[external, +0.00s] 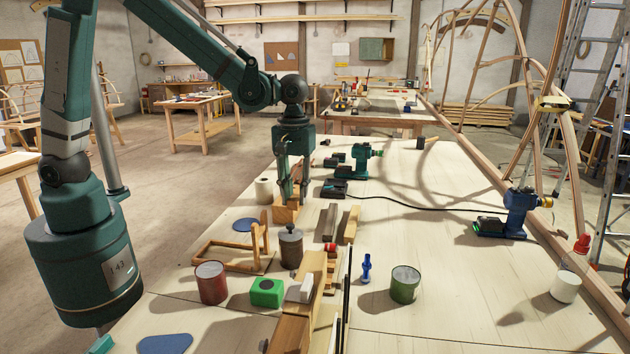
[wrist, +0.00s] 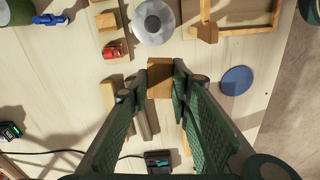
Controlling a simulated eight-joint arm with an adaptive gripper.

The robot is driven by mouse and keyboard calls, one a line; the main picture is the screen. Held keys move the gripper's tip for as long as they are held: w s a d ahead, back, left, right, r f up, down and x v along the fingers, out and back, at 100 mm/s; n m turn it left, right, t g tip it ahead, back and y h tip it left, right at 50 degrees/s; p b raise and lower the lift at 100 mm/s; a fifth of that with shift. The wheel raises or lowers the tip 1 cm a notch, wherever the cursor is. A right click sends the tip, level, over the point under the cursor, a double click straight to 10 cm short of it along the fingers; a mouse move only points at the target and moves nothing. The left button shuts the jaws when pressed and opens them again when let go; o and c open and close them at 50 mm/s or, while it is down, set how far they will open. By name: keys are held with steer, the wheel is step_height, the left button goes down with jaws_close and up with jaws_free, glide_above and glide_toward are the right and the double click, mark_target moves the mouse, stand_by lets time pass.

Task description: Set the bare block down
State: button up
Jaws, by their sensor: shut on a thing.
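My gripper (external: 287,190) points down over the workbench and is shut on a plain wooden block (external: 286,213). In the wrist view, the block (wrist: 160,80) sits between the fingertips (wrist: 160,88), with bare wood showing. I cannot tell for sure whether its underside touches the bench or hangs just above it. A flat blue disc (external: 245,225) lies to the left of the block; in the wrist view the disc (wrist: 237,80) is to its right, apart from it.
A lidded dark can (external: 290,248) and a wooden frame (external: 235,254) stand nearby. A grey bar (external: 329,222) and a wooden strip (external: 351,225) lie right of the block. The bench's right side (external: 450,240) has free room.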

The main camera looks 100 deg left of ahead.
steer(key=s+d+n, duration=0.2)
steer(key=d, duration=3.3)
steer(key=shift+w+f, duration=0.15)
steer(key=shift+f, duration=2.4)
steer(key=shift+a, duration=0.1)
steer(key=shift+f, duration=2.9)
steer(key=shift+f, duration=2.1)
steer(key=shift+f, duration=0.15)
